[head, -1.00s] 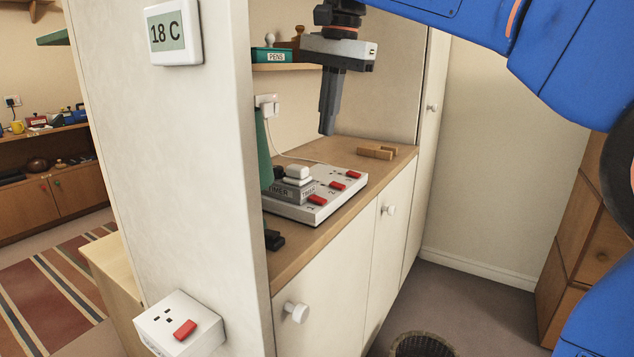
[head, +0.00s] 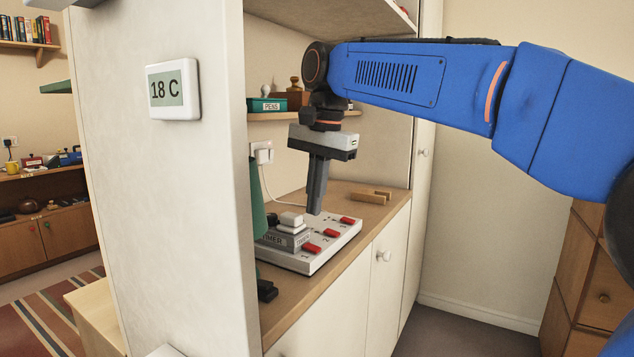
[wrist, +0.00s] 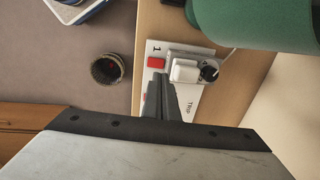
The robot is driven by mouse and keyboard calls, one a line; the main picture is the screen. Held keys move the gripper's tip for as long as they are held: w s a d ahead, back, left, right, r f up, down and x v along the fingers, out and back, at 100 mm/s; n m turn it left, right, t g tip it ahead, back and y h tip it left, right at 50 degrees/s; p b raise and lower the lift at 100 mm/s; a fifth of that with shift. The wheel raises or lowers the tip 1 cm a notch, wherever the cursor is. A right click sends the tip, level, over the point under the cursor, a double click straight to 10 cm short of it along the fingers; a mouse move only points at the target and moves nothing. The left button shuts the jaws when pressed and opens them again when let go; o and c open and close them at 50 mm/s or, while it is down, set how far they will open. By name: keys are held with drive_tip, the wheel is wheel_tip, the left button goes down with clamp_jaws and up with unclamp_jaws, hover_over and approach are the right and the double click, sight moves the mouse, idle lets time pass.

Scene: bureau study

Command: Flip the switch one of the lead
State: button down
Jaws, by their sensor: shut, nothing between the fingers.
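The lead (head: 335,246) is a white multi-way block with several red switches, on the wooden counter. The nearest red switch (head: 312,247) lies beside a grey timer plug (head: 285,240). In the wrist view the red switch one (wrist: 156,62), with a "1" printed beside it, is just beyond my fingertips. The timer plug, with a white button and black dial, also shows there (wrist: 190,70). My gripper (head: 314,212) is shut and empty, pointing down above the lead. In the wrist view the fingertips (wrist: 158,78) appear close to switch one; I cannot tell whether they touch it.
A green object (head: 258,205) stands close beside the timer plug. A wooden piece (head: 368,197) lies behind the lead. A shelf with a pens box (head: 267,105) is above. The pale wall (head: 170,220) with a thermostat closes the left side.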

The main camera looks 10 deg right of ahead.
sight(309, 244)
drive_tip(key=f, duration=0.7)
drive_tip(key=shift+w+a, duration=0.25)
drive_tip(key=shift+a, duration=0.1)
